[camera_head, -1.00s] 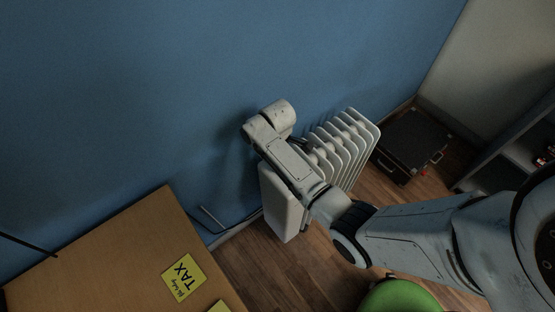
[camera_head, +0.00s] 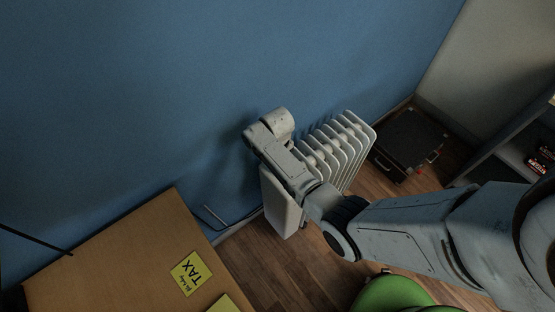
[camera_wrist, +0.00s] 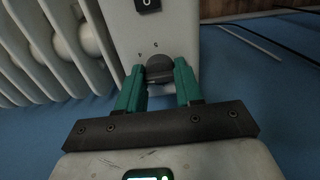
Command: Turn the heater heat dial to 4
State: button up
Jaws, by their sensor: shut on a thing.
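The white oil heater (camera_head: 338,150) stands on the floor against the blue wall, its control panel end (camera_head: 281,203) toward the left. In the wrist view its pale panel (camera_wrist: 124,40) carries a dark round dial (camera_wrist: 159,66) with small marks around it, too small to read. My gripper (camera_wrist: 159,82) has green fingers on both sides of the dial and is shut on it. In the head view my arm hides the gripper and the dial. A dark switch (camera_wrist: 147,4) shows above the dial in the wrist view.
A cardboard box (camera_head: 120,262) with a yellow note (camera_head: 191,273) is at lower left. A black case (camera_head: 409,142) sits on the floor right of the heater. A shelf (camera_head: 510,150) is at the right. A green rounded object (camera_head: 392,294) is at the bottom.

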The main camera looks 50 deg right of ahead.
jog(key=m+p, duration=0.1)
jog(key=m, duration=0.3)
jog(key=shift+r+m, duration=0.1)
jog(key=shift+m, duration=0.2)
jog(key=shift+m+p, duration=0.55)
jog(key=shift+m, duration=1.25)
jog(key=o, duration=1)
jog(key=shift+o, duration=0.2)
notch_tip(320, 180, up, 11)
jog(key=p, duration=0.1)
jog(key=shift+f, duration=0.2)
